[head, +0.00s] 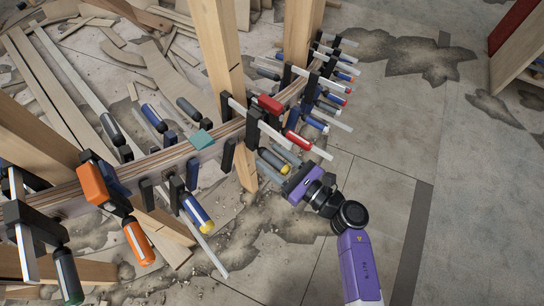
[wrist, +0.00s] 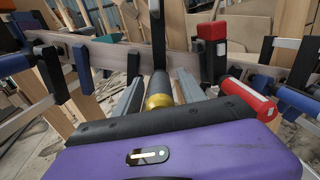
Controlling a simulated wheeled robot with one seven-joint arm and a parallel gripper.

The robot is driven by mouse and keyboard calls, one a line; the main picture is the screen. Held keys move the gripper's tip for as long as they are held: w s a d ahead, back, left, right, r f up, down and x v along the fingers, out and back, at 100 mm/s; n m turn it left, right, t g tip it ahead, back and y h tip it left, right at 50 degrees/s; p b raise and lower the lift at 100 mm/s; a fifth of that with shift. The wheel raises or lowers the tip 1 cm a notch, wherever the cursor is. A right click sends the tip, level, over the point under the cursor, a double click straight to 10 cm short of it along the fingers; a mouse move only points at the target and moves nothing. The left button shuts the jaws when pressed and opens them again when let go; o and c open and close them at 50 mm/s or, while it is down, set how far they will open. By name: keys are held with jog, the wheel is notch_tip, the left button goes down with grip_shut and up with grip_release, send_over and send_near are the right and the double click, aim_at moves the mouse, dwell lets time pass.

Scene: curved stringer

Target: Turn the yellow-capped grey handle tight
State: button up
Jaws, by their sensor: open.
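The grey handle with a yellow cap (wrist: 158,92) points toward me in the middle of the wrist view, below a dark clamp bar. In the wrist view my gripper (wrist: 158,88) is open, with one grey finger on each side of the handle. The fingers look apart from the handle, with a gap on both sides. The near end of the yellow cap is partly hidden by the dark edge of my purple gripper body.
A red handle (wrist: 248,98) lies close on the right in the wrist view, and a red block (wrist: 211,32) stands above it. Several clamps line the curved wooden stringer (head: 68,200). A blue handle with a yellow cap (head: 196,211) hangs farther left. Open floor (head: 385,190) lies right.

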jog(key=shift+a, duration=0.1)
grip_shut()
